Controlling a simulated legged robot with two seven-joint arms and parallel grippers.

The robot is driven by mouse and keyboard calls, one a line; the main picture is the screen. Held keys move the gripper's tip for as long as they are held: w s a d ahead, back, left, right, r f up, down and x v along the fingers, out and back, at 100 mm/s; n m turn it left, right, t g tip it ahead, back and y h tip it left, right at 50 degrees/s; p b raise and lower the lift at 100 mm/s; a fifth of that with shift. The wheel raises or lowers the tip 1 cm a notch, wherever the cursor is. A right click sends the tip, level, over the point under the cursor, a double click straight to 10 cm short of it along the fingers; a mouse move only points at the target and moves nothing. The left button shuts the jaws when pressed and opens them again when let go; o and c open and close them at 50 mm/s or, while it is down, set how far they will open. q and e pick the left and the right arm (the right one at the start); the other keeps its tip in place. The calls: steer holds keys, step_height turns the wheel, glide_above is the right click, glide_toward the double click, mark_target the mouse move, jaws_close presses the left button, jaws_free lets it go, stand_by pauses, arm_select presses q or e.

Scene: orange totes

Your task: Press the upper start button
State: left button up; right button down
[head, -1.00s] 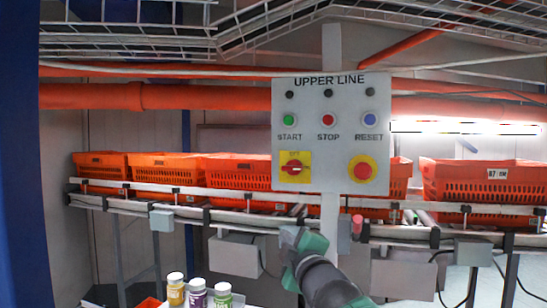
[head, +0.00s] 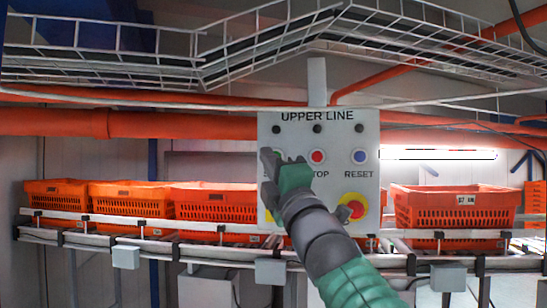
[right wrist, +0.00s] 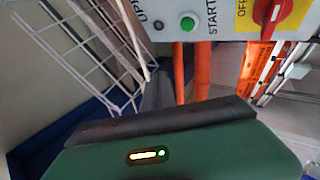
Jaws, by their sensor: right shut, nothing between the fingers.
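The grey control panel (head: 330,135) is labelled UPPER LINE. My right gripper (head: 268,160) is shut and empty, in front of the panel's left part, and covers most of the START label and button in the head view. The green start button (right wrist: 187,23) shows clear at the top of the right wrist view, beyond the green gripper body (right wrist: 180,150). Whether the fingertips touch the panel cannot be told. The red stop button (head: 317,156) and blue reset button (head: 360,156) sit to the right. My left gripper is not in view.
A red emergency knob on yellow (head: 352,208) is low on the panel, partly behind my right arm. A red rotary switch (right wrist: 272,12) shows in the right wrist view. Orange totes (head: 450,208) line the conveyor behind. A wire cable tray (head: 270,45) hangs above.

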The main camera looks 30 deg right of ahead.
steer(key=w+d+p, duration=0.5)
steer(key=w+d, duration=0.1)
steer(key=w, duration=0.1)
steer(key=shift+d+f, duration=0.15)
steer(key=shift+d, duration=0.1)
steer(key=shift+s+a, duration=0.1)
steer(key=shift+a, duration=0.3)
steer(key=shift+d, duration=0.25)
stand_by(0.4)
steer(key=shift+a, duration=0.15)
stand_by(0.4)
steer(key=shift+w+d+p, duration=0.25)
steer(key=shift+d+p, duration=0.05)
stand_by(0.3)
